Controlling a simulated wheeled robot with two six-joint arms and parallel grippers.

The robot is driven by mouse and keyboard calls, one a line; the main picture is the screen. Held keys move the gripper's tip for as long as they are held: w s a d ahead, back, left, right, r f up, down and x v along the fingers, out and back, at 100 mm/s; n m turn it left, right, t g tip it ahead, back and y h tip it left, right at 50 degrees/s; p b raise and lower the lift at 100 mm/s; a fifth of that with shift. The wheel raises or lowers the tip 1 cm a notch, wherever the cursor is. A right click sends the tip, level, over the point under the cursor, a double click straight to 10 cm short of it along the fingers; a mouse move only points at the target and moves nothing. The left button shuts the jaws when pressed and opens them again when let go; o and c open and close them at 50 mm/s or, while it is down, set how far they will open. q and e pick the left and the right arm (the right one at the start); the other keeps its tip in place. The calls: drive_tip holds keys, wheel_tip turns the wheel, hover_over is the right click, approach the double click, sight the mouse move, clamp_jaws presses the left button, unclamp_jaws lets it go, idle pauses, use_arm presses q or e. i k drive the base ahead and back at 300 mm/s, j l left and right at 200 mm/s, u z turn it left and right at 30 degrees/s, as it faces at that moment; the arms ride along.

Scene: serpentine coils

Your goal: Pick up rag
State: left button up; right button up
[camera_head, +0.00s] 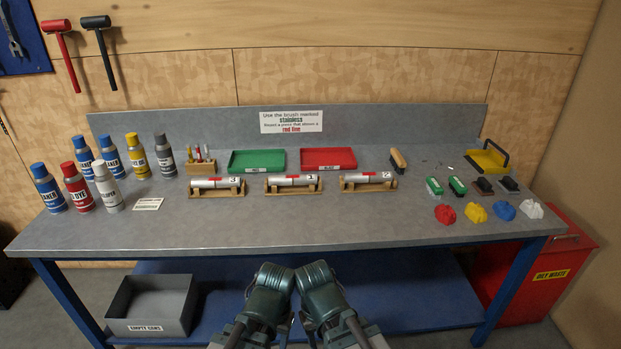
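Several crumpled rags lie in a row on the right front of the grey workbench (330,225): a red rag (445,214), a yellow rag (476,212), a blue rag (504,210) and a white rag (532,208). They lie apart from one another and nothing holds them. My two teal arms show at the bottom centre, in front of the bench edge, well left of the rags. I cannot make out fingertips on either arm.
Three labelled cylinders (292,180) rest on wooden cradles mid-bench. Behind are a green tray (257,160) and red tray (328,159). Brushes (434,187) and dark blocks (483,187) lie behind the rags. Bottles (77,188) stand left. A red waste bin (540,275) stands right.

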sight(505, 212)
drive_tip(key=z, duration=1.4)
drive_tip(key=u, duration=1.4)
drive_tip(key=l, duration=0.5)
drive_tip(key=i+l, duration=0.15)
drive_tip(key=l, duration=0.8)
drive_tip(key=i+z, duration=0.05)
